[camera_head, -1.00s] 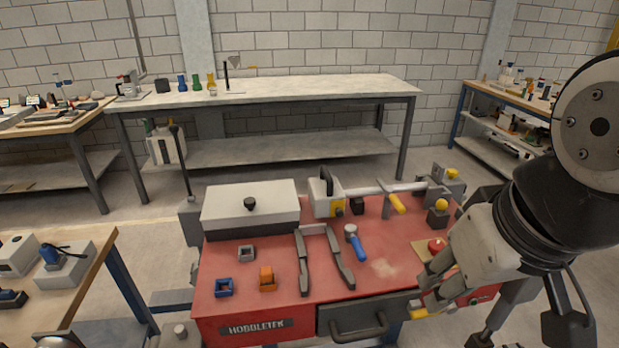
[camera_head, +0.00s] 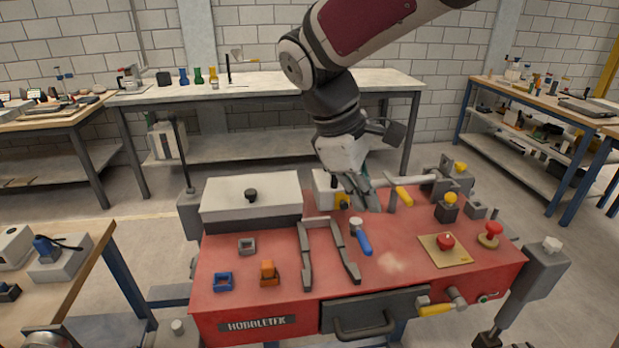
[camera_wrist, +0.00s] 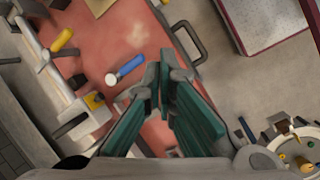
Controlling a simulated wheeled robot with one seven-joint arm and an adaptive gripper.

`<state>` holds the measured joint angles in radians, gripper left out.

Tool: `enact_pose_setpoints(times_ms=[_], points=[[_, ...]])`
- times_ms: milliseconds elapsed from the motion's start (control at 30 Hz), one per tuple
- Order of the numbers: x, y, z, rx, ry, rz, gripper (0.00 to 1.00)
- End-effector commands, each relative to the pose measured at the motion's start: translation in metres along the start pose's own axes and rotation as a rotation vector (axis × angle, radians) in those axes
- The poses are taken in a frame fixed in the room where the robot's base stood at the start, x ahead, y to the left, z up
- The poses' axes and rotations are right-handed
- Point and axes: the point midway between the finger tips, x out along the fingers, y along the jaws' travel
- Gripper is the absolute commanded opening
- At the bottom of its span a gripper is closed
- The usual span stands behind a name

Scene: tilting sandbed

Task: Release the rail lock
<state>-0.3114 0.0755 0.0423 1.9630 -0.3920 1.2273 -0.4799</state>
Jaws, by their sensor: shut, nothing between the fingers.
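I cannot tell for sure which part is the rail lock. A pale rail runs along the back right of the red sandbed bench (camera_head: 300,322). A yellow handle (camera_head: 404,195) sits at this rail; it also shows in the wrist view (camera_wrist: 61,40). A light block with a yellow patch (camera_head: 343,200) stands at the rail's left end, partly hidden by my gripper; the patch shows in the wrist view (camera_wrist: 94,101). My gripper (camera_head: 373,203) is shut and empty above the bench, just left of the yellow handle and apart from it. Its teal-padded fingers (camera_wrist: 164,75) fill the middle of the wrist view.
A blue-handled tool (camera_head: 361,238) and a dark U-shaped frame (camera_head: 331,255) lie on the bench. A lidded white box (camera_head: 250,200) stands at back left. A red button (camera_head: 446,241) and yellow knob (camera_head: 450,198) stand right. A yellow-handled lever (camera_head: 434,309) projects in front.

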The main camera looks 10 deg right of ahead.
Motion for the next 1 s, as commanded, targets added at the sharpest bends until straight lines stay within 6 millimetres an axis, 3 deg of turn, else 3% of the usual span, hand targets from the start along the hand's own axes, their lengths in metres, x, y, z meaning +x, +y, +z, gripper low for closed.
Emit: enact_pose_setpoints(times_ms=[33,300,500,700,1000], points=[[0.007,0.004,-0.017,-0.059,-0.028,0.005,0.0],[0.039,0.017,-0.094,-0.353,-0.164,0.043,0.0],[0.063,0.017,-0.142,-0.526,-0.25,0.067,0.0],[0.076,0.015,-0.167,-0.618,-0.297,0.08,0.0],[0.078,0.014,-0.171,-0.636,-0.307,0.082,0.0]])
